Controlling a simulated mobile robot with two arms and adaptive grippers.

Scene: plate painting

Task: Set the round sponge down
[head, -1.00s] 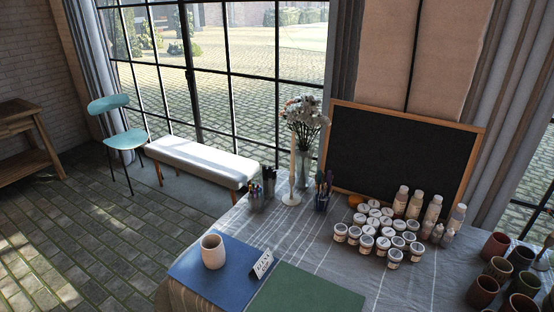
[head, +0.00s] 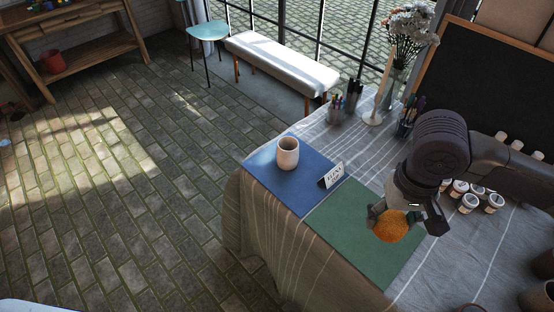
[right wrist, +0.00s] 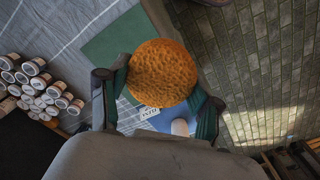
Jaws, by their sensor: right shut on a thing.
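The round orange sponge (head: 391,226) is held between the fingers of my right gripper (head: 402,216), above the green mat (head: 343,232) on the table. In the right wrist view the sponge (right wrist: 162,73) fills the space between the two fingers of the gripper (right wrist: 160,85), with the green mat (right wrist: 112,47) behind it. I cannot tell exactly how high the sponge is over the mat. My left gripper does not show.
A beige cup (head: 287,154) stands on the blue mat (head: 303,180), left of a small name card (head: 333,175). Paint jars (head: 468,203), pen holders (head: 336,115) and a flower vase (head: 392,84) stand farther back. The table's edge drops off at left.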

